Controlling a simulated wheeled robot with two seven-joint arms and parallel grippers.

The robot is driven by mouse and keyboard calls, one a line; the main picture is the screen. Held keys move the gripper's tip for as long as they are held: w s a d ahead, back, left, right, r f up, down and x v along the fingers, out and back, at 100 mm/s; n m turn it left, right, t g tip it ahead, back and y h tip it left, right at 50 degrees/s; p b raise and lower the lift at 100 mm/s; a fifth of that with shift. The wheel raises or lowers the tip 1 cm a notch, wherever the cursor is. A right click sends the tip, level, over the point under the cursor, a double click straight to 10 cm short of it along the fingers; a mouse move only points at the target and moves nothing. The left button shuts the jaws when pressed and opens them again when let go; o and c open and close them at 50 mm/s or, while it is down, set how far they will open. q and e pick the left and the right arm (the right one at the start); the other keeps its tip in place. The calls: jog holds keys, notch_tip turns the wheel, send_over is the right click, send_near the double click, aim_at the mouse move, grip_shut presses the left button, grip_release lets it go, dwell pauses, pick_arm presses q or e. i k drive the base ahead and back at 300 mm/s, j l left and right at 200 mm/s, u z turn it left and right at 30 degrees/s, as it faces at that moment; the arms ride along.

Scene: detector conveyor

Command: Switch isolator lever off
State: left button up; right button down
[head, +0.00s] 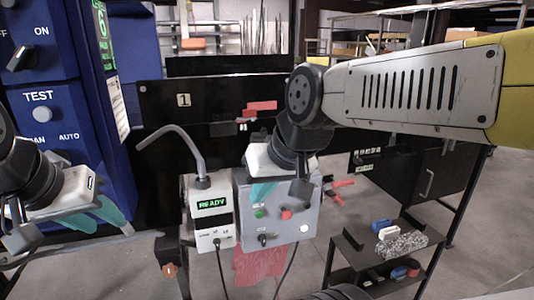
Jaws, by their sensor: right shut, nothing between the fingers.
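A black rotary lever (21,57) sits on the blue cabinet (45,115) at the upper left, between OFF and ON labels. It is tilted, and which label it points to is unclear. A grey control box (312,222) in the middle has a green button, a red button and a small black switch (264,239). I cannot tell which of these is the isolator lever. My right gripper (262,192) is shut and empty, in front of the grey box's upper part; contact cannot be told. My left gripper (103,215) has teal fingers apart and looks empty, below the cabinet's front.
A white unit (208,222) with a green READY display and a bent grey pipe stands left of the grey box. A black panel (165,125) marked 1 is behind. A dark shelf cart (350,260) with small items stands at the lower right. Cables hang below the boxes.

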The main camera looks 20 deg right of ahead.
aim_at(349, 182)
jog(key=z, duration=1.4)
jog(key=i+l+z, duration=0.1)
jog(key=i, duration=0.35)
jog(key=i+l, duration=0.15)
jog(key=i, duration=0.25)
jog(key=l+z, duration=0.05)
